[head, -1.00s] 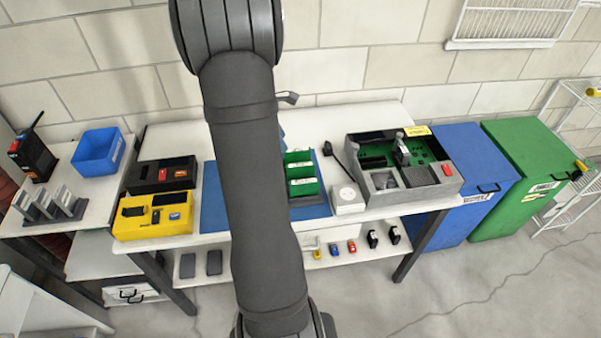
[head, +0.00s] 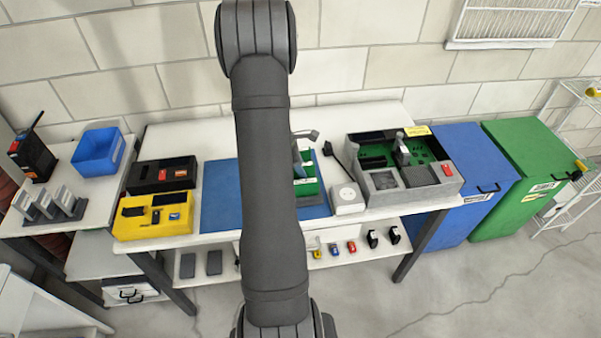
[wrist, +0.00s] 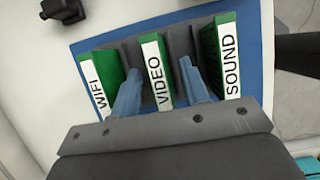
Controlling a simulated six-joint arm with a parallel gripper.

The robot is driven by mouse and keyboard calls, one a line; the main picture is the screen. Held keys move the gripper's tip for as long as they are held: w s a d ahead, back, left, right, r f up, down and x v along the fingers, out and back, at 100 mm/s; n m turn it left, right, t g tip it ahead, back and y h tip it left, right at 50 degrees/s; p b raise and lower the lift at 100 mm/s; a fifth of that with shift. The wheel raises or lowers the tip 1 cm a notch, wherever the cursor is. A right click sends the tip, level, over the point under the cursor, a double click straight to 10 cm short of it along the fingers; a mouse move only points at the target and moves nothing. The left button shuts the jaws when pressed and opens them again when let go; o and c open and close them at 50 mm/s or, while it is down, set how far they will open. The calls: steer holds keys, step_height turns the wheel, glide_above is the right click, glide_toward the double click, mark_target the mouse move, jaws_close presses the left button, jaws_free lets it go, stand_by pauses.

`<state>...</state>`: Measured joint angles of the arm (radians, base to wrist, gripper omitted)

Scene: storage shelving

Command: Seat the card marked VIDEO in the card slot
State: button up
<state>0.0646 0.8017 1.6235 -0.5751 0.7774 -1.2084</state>
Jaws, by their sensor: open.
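In the wrist view the VIDEO card (wrist: 154,70) stands upright in the grey rack between the WIFI card (wrist: 98,80) and the SOUND card (wrist: 228,58). My gripper (wrist: 158,80) is open. Its two blue-grey fingers stand on either side of the VIDEO card, in the gaps towards its neighbours, and I see no clear grip on it. In the head view my arm hides most of the rack, and a green card (head: 306,187) shows beside it. The grey case with a green board (head: 426,152) stands to the right; I cannot tell its card slot exactly.
A white box (head: 346,199) stands between the blue mat (head: 219,195) and the grey case (head: 385,196). Black (head: 150,178) and yellow (head: 140,228) cases stand left on the table. Neighbouring cards leave narrow gaps around my fingers.

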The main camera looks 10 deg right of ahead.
steer(key=shift+d+f, duration=0.15)
steer(key=shift+f, duration=0.25)
jaws_close()
steer(key=shift+r, duration=0.15)
